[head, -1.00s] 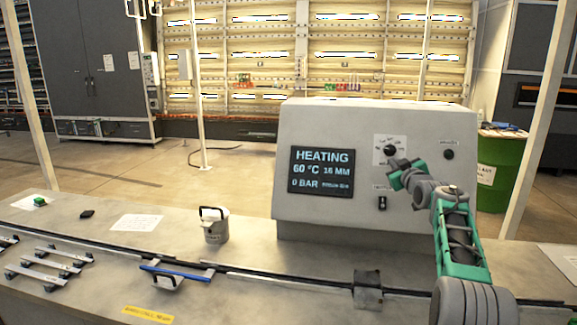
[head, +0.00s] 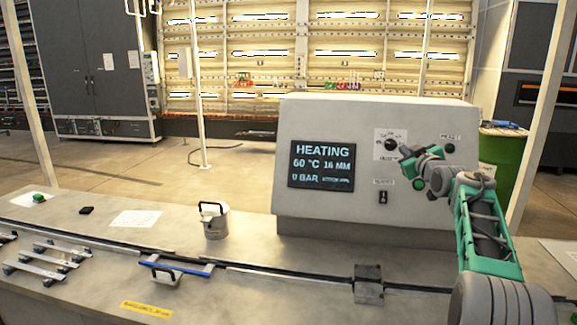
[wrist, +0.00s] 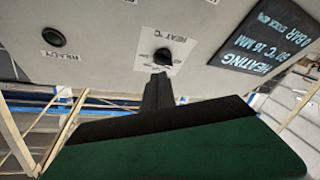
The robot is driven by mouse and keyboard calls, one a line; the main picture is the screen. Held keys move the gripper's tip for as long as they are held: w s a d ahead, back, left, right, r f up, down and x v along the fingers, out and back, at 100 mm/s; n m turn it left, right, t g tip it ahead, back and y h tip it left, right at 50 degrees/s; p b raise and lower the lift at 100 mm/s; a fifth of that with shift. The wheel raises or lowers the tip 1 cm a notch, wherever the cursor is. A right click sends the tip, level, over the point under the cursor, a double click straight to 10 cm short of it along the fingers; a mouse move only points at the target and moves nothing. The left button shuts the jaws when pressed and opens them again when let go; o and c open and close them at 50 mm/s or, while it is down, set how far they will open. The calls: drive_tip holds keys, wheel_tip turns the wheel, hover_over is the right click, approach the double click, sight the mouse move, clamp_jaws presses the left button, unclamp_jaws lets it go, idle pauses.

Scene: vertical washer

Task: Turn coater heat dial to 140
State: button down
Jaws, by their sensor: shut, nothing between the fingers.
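The heat dial (head: 390,144) is a black knob on a white label at the upper right of the grey coater panel (head: 320,118). In the wrist view the dial (wrist: 163,57) sits just beyond my fingertips, beside the printed word HEAT °C. The display (head: 322,166) reads HEATING, 60 °C, 16 MM and 0 BAR. My gripper (head: 404,158) is shut and empty, just to the lower right of the dial. In the wrist view my shut dark fingers (wrist: 158,88) point at the dial; I cannot tell whether they touch it.
A small switch (head: 383,197) sits below the dial. A metal pot (head: 214,222) and a blue-edged part (head: 175,270) stand on the bench left of the panel. A green barrel (head: 505,160) stands behind at right.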

sight(391, 145)
drive_tip(key=w+f+p, duration=0.1)
drive_tip(key=w+p, duration=0.1)
drive_tip(key=w+d+p, duration=0.1)
drive_tip(key=w+p, duration=0.1)
drive_tip(key=p, duration=0.1)
drive_tip(key=w+d+f+p, duration=0.1)
drive_tip(key=w+p, duration=0.1)
drive_tip(key=shift+f, duration=0.3)
drive_tip(key=shift+w+a+r, duration=0.1)
drive_tip(key=shift+a+r, duration=0.25)
drive_tip(key=shift+a, duration=0.05)
idle(0.7)
